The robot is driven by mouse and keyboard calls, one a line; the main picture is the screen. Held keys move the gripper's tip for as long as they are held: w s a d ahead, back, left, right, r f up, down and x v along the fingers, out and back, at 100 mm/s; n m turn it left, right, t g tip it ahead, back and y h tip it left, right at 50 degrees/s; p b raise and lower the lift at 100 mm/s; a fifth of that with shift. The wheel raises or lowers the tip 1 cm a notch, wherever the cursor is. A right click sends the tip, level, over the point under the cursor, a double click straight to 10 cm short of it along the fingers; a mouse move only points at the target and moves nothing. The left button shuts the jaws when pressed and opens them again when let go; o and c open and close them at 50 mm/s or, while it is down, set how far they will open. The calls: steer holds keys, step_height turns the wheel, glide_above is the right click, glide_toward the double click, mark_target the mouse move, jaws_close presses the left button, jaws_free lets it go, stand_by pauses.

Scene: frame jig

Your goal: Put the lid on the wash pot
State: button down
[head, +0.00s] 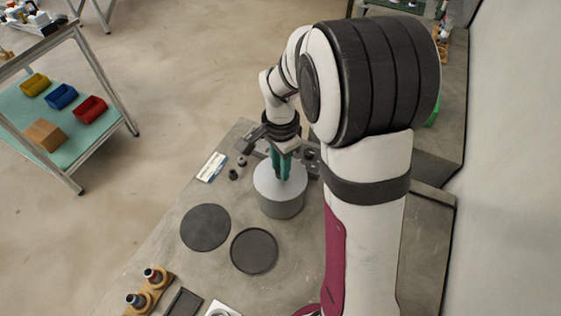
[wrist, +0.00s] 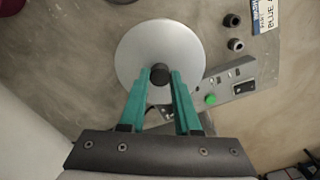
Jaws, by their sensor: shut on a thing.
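The wash pot (head: 282,206) is a grey cylinder standing on the bench, below my arm's wrist. The lid (head: 265,178) is a light grey disc on top of the pot; in the wrist view the lid (wrist: 135,48) shows as a pale round disc with a dark knob (wrist: 160,74). My gripper (head: 283,172) points down over the lid; in the wrist view its green fingers (wrist: 161,80) are shut on the dark knob. The lid looks level and lined up with the pot's rim. I cannot tell whether it is fully seated, as the lid hides the rim.
A dark round mat (head: 205,227) and a dark round tray (head: 254,251) lie in front of the pot. A grey metal fixture with a green button (wrist: 211,99) stands beside it. Small dark nuts (wrist: 235,44) and a label card (head: 212,167) lie nearby. A wooden holder (head: 149,291) stands front left.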

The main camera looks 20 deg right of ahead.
steer(key=c, duration=0.5)
jaws_free()
steer(key=shift+c, duration=0.2)
steer(key=shift+o, duration=0.3)
steer(key=shift+o, duration=0.5)
steer(key=shift+r, duration=0.75)
